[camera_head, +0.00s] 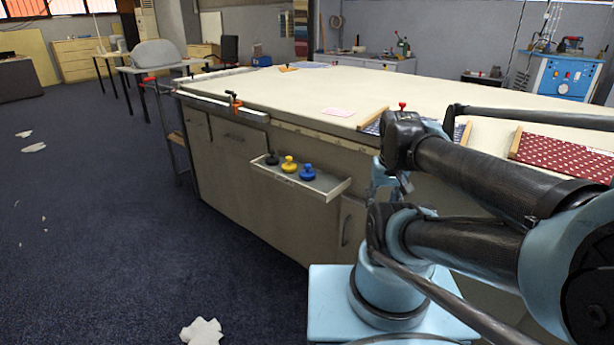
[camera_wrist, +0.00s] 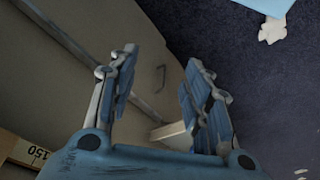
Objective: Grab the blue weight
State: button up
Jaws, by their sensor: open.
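The blue weight (camera_head: 308,173) is a round knobbed piece standing upright at the right end of a row on a small pale shelf (camera_head: 325,190) on the side of the long table. A yellow weight (camera_head: 289,165) and a black weight (camera_head: 271,158) stand to its left. My gripper is open and empty in the wrist view (camera_wrist: 160,60), its two light-blue fingers spread apart. In the head view it is largely hidden by my arm, to the right of the shelf and apart from the blue weight. No weight is clearly visible in the wrist view.
The long cloth table (camera_head: 330,95) has a metal rail with an orange clamp (camera_head: 234,102) along its edge. A red patterned cloth (camera_head: 562,150) lies on top at right. Cabinet doors are below the shelf. The blue carpet (camera_head: 110,230) at left is mostly clear, with white scraps.

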jog(key=w+a+r+n, duration=0.3)
jog(key=w+r+n, duration=0.1)
jog(key=w+r, duration=0.35)
notch_tip(320, 180, up, 4)
jog(key=r+n+g, duration=0.1)
jog(key=n+g, duration=0.1)
jog(key=n, duration=0.8)
send_over(307, 164)
notch_tip(307, 164, down, 17)
jog(key=shift+s+f, duration=0.1)
jog(key=shift+f, duration=0.1)
grip_shut()
